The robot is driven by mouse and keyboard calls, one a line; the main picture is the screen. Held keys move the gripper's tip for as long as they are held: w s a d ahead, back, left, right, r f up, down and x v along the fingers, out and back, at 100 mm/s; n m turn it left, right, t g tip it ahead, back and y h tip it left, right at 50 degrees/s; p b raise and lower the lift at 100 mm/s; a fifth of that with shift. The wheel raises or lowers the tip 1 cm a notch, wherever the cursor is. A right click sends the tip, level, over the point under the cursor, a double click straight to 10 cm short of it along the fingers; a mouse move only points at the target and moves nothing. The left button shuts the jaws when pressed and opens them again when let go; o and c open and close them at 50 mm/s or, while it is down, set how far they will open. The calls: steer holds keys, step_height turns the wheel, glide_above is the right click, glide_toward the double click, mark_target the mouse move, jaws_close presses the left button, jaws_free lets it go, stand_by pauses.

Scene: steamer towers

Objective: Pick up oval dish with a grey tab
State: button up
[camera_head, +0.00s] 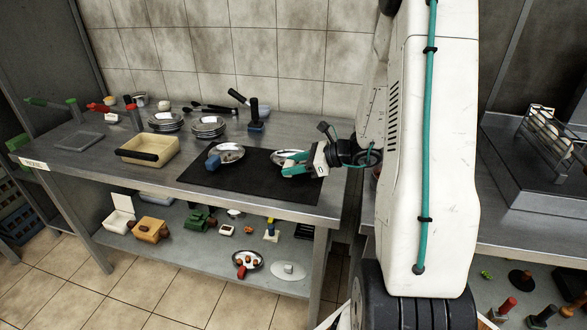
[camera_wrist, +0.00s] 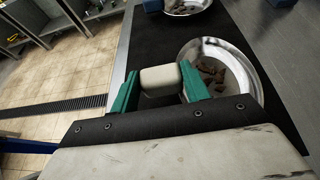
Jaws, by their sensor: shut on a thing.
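The oval dish (camera_head: 284,155) is shiny metal and sits at the right part of the dark mat in the head view. In the wrist view the dish (camera_wrist: 238,64) holds several brown pieces. A pale grey block, which looks like its tab (camera_wrist: 160,80), is between the teal fingers. My gripper (camera_head: 293,170) is shut on this tab at the near side of the dish. The join between tab and dish is hidden by a finger. The dish appears to rest on the mat or very close to it; I cannot tell which.
A similar dish with a blue tab (camera_head: 230,151) is to the left on the dark mat (camera_head: 240,180). A cream bin (camera_head: 148,151) and stacked plates (camera_head: 208,126) stand farther left and behind. A dark-handled tool (camera_head: 256,113) stands behind the mat. Several items lie on the lower shelf.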

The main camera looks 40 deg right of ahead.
steer(key=shift+s+d+r, duration=0.1)
steer(key=shift+s+r, duration=0.05)
steer(key=shift+r, duration=0.4)
steer(key=shift+s+d+r, duration=0.1)
steer(key=shift+s+r, duration=0.05)
steer(key=shift+r, duration=0.4)
steer(key=s+d, duration=0.2)
steer(key=s, duration=0.5)
steer(key=s+d+r, duration=0.1)
steer(key=s+d, duration=0.2)
steer(key=s, duration=0.4)
steer(key=shift+s+d, duration=0.15)
steer(key=shift+s, duration=0.1)
steer(key=shift+r, duration=0.1)
steer(key=o, duration=0.3)
steer(key=c, duration=0.5)
steer(key=o, duration=0.5)
steer(key=c, duration=0.4)
